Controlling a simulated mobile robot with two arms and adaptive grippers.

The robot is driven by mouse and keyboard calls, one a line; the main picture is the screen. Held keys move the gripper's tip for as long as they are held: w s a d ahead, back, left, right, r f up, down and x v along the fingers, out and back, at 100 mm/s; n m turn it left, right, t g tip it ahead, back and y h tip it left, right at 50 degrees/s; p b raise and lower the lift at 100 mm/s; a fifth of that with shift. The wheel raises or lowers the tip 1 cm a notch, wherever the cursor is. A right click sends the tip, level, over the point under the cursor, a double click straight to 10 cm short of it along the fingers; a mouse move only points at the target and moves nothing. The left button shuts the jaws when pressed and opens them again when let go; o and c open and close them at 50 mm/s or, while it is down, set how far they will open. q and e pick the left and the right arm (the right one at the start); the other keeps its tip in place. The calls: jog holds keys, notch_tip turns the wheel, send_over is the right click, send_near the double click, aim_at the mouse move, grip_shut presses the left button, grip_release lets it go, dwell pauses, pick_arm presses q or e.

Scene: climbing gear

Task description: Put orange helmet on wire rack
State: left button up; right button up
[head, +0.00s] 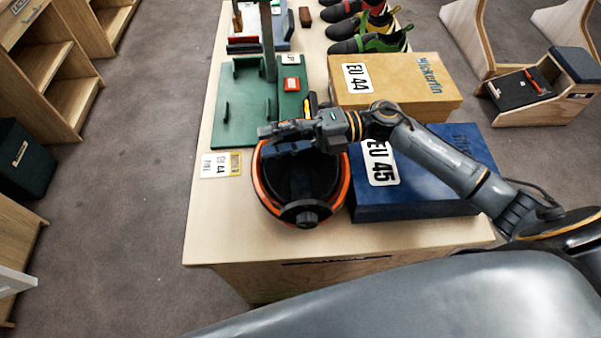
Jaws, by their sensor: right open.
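The orange helmet (346,187) sits at the front of the wooden table, with its dark hollow inside and orange rim facing up toward the camera. My right gripper (265,140) reaches in from the right over the helmet's far edge. Its jaws are open and point left. The gripper hides part of the far rim; whether it touches the helmet I cannot tell. My left gripper is not in view. I cannot make out a wire rack in this view.
A blue EU 45 box (430,180) stands close to the helmet's right, with a tan EU 44 box (400,85) behind it. A green board (240,100) with a post lies behind the helmet. A small label card (221,164) lies left. The table's front-left corner (215,235) is clear.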

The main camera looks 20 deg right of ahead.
jog(key=shift+f, duration=0.1)
grip_shut()
dwell(0.5)
